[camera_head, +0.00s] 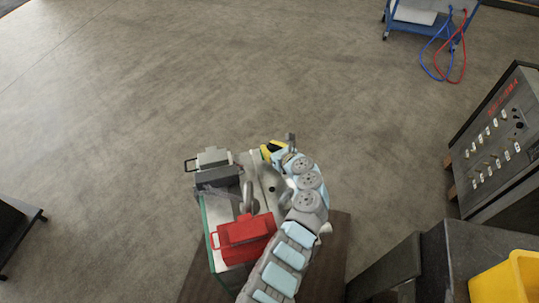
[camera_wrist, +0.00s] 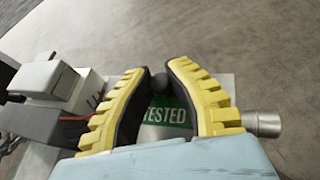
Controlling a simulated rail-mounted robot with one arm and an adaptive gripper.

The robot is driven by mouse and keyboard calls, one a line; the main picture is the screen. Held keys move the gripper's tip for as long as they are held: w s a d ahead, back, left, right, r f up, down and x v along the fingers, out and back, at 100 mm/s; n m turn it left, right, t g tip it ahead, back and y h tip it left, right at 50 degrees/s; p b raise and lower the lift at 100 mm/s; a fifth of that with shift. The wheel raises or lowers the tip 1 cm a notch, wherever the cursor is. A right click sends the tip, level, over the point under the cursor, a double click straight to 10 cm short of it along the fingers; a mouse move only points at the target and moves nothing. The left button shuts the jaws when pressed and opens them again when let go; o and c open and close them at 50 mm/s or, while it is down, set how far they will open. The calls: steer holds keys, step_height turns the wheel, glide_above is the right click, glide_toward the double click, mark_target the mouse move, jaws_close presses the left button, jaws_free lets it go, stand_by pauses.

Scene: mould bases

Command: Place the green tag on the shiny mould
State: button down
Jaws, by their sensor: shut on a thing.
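The green tag (camera_wrist: 168,117) shows in the wrist view between the yellow fingers of my gripper (camera_wrist: 157,82), with "TESTED" in white letters. A dark round knob sits between the two fingertips, and the gripper is shut on it; it appears to belong to the tag. In the head view my gripper (camera_head: 272,150) is at the far end of the bench, and the tag is not clearly visible. A shiny metal piece (camera_head: 270,187), perhaps the shiny mould, lies on the bench beside my arm. My arm hides part of it.
A red box (camera_head: 245,238) stands at the bench's near end. A grey-and-white device (camera_head: 215,165) stands left of my gripper and also shows in the wrist view (camera_wrist: 52,82). A metal cylinder (camera_wrist: 264,124) is right of the fingers.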

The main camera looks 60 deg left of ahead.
steer(key=shift+w+a+f+b, duration=0.2)
steer(key=shift+a+f+b, duration=0.15)
steer(key=shift+f, duration=0.35)
steer(key=shift+w+a+f+b, duration=0.1)
steer(key=shift+f+b, duration=0.3)
steer(key=shift+f, duration=0.2)
steer(key=shift+w+a+f+b, duration=0.1)
steer(key=shift+f+b, duration=0.3)
steer(key=shift+f, duration=0.2)
steer(key=shift+s+d+f, duration=0.15)
steer(key=shift+d+f, duration=0.05)
steer(key=shift+f, duration=0.2)
steer(key=shift+r, duration=0.1)
steer(key=c, duration=1.1)
jaws_free()
